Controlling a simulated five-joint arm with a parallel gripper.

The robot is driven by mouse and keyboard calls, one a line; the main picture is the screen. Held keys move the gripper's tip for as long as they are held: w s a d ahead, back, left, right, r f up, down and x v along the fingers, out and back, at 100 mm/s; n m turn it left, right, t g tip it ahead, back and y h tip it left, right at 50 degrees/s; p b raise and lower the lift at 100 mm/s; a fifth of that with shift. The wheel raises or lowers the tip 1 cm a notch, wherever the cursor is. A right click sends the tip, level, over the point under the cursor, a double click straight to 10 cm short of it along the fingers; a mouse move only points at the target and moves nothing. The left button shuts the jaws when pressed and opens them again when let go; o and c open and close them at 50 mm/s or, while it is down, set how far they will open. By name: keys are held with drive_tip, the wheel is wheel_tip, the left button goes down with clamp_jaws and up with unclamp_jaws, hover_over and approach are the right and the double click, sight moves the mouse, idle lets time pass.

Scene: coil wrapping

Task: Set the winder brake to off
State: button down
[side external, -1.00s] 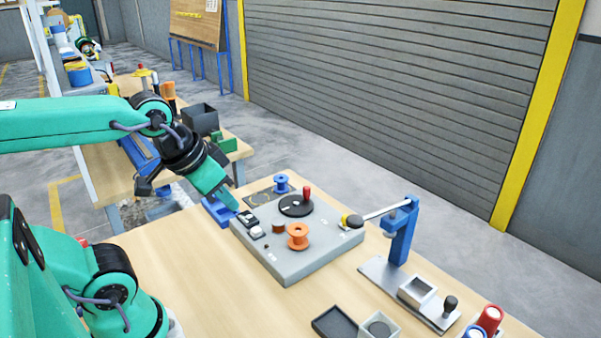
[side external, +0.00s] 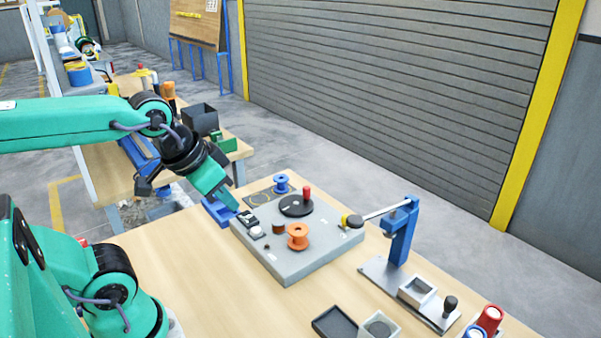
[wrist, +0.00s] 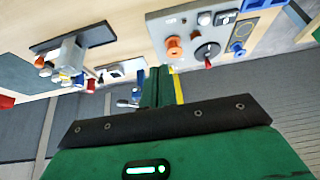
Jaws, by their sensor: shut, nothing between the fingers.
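The winder is a grey box (side external: 292,262) on the wooden table. It carries a black disc with a red-knobbed crank (side external: 307,192), an orange spool (side external: 298,237) and a brown peg (side external: 277,228). Two small switches sit at its left end, a black-based one (side external: 247,217) and a white one (side external: 256,232); I cannot tell which is the brake or how they are set. They also show on the box in the wrist view (wrist: 204,19). My gripper (side external: 233,206) is shut and empty, close to the box's back left corner, near the black-based switch. Any contact is unclear.
A blue tray (side external: 216,212) lies beside the box under my gripper. A blue lever stand (side external: 400,235) rises to the right, with small trays (side external: 335,322) in front. The table's front left is clear.

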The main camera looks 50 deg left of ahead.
idle(0.4)
drive_tip(key=c, duration=1.4)
unclamp_jaws()
drive_tip(key=shift+w+r, duration=0.1)
drive_tip(key=shift+w, duration=0.05)
drive_tip(key=shift+o, duration=0.7)
drive_tip(key=shift+w+r, duration=0.25)
drive_tip(key=shift+w, duration=0.3)
drive_tip(key=m+g, duration=0.2)
drive_tip(key=g, duration=0.3)
hover_over(346, 216)
drive_tip(key=f, duration=1.1)
drive_tip(key=shift+s+f, duration=0.1)
drive_tip(key=shift+s, duration=0.3)
drive_tip(key=shift+w+f+m+g, duration=0.3)
drive_tip(key=shift+w+f, duration=0.1)
drive_tip(key=shift+f, duration=0.15)
drive_tip(key=shift+f, duration=3.9)
